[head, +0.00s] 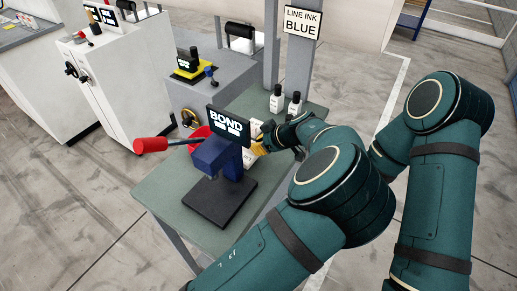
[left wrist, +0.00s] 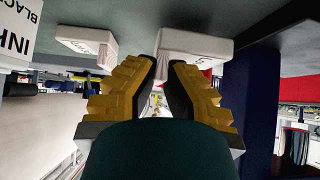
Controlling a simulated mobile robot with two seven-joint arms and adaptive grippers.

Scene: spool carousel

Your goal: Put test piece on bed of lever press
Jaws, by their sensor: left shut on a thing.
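The lever press (head: 222,160) is blue with a red-ended lever and stands on the green table. Its flat black bed (head: 220,202) is bare. My right gripper is out of view behind my arms.
A second white block (left wrist: 85,43) lies on the table, apart from the fingers. The table's front left (head: 165,192) is clear.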

